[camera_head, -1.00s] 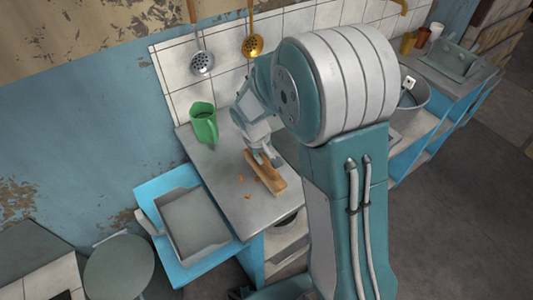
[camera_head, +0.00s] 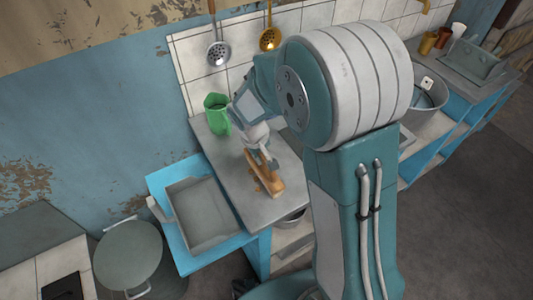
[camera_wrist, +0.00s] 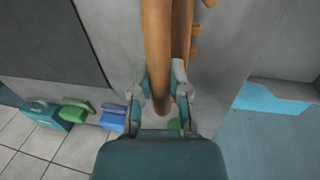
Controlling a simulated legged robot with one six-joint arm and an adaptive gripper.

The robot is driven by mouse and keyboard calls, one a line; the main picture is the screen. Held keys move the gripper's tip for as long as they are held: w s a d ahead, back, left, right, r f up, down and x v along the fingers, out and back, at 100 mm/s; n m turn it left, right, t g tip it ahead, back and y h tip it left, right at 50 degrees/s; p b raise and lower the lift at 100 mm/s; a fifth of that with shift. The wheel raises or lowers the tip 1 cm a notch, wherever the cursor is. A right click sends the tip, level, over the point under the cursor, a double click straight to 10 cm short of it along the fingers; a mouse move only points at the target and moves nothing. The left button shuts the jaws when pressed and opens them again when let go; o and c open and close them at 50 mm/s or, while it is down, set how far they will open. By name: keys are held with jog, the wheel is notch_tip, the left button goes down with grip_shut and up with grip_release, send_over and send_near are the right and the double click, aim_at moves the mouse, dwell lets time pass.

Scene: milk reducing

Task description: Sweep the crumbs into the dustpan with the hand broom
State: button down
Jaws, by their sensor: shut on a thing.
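My gripper (camera_head: 262,160) is shut on the orange-brown hand broom (camera_head: 268,183), which is low over the grey counter; contact with the top cannot be told. In the wrist view the broom (camera_wrist: 156,45) runs between the fingers (camera_wrist: 160,82). Small orange crumbs (camera_head: 258,187) lie against or very near the broom's left side in the head view. They also show beside it in the wrist view (camera_wrist: 195,29). The grey dustpan (camera_head: 203,214) sits on a blue surface left of and lower than the counter, its handle toward the wall.
A green pitcher (camera_head: 216,112) stands at the counter's back left corner. A ladle (camera_head: 270,38) and a skimmer (camera_head: 218,52) hang on the tiled wall. A metal pot (camera_head: 430,92) is far right. The counter between the crumbs and the dustpan looks clear.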

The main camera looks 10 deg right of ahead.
jog(key=shift+s+a, duration=0.3)
jog(key=shift+a, duration=0.65)
jog(key=shift+s+a, duration=0.3)
jog(key=shift+a, duration=0.65)
jog(key=shift+s+a, duration=0.3)
jog(key=shift+a, duration=0.6)
jog(key=shift+a, duration=0.15)
jog(key=shift+s+a, duration=0.35)
jog(key=shift+a, duration=0.5)
jog(key=shift+s+a, duration=0.3)
jog(key=shift+a, duration=0.55)
jog(key=shift+a, duration=0.1)
jog(key=a, duration=0.1)
jog(key=s+a, duration=0.1)
jog(key=a, duration=0.1)
jog(key=shift+a, duration=0.25)
